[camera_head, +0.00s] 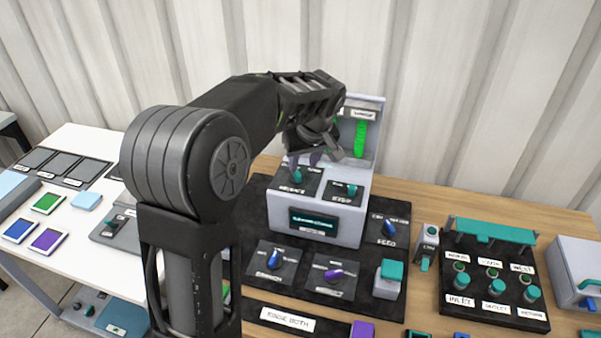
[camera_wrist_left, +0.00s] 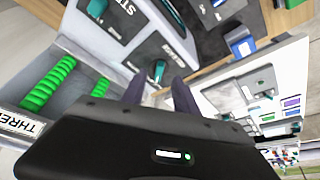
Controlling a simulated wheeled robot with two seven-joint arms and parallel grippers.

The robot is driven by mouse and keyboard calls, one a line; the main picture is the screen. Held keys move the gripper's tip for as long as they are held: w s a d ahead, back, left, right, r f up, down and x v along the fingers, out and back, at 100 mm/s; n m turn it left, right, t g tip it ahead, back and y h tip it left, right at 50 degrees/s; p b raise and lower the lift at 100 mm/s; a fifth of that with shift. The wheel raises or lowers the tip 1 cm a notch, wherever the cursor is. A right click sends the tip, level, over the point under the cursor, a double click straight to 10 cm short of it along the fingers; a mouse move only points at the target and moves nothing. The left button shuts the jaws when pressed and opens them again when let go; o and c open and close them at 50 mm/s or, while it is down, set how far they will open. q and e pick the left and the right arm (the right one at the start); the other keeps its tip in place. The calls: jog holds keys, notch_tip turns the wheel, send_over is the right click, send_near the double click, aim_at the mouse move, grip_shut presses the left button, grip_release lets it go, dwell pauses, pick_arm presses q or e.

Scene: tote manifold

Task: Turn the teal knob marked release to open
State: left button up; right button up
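The teal release knob (camera_head: 297,175) sits on the left dark plate on top of the grey console (camera_head: 352,226), with its label in front. It also shows in the left wrist view (camera_wrist_left: 157,70). My left gripper (camera_head: 304,159) is just above it, pointing down. In the wrist view the two dark purple fingers (camera_wrist_left: 158,88) are apart, with the knob seen between and just beyond their tips. Contact cannot be told, and the knob's open mark is not readable. A second teal knob (camera_head: 352,189) sits on the plate to the right. My right gripper is not in view.
Green ribbed columns (camera_head: 360,138) stand in the console's raised back. Blue (camera_head: 273,260) and purple (camera_head: 335,273) knobs sit on the mat in front. A teal-topped block (camera_head: 389,279) and a valve rack (camera_head: 493,262) stand right. A white table (camera_head: 75,255) is left.

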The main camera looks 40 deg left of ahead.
aim_at(299, 176)
pick_arm(q)
jog(key=p+x, duration=0.1)
jog(key=x, duration=0.5)
jog(key=shift+w+a+f, duration=0.1)
jog(key=shift+a+f, duration=0.1)
jog(key=shift+f, duration=0.15)
jog(key=shift+c, duration=0.3)
grip_shut()
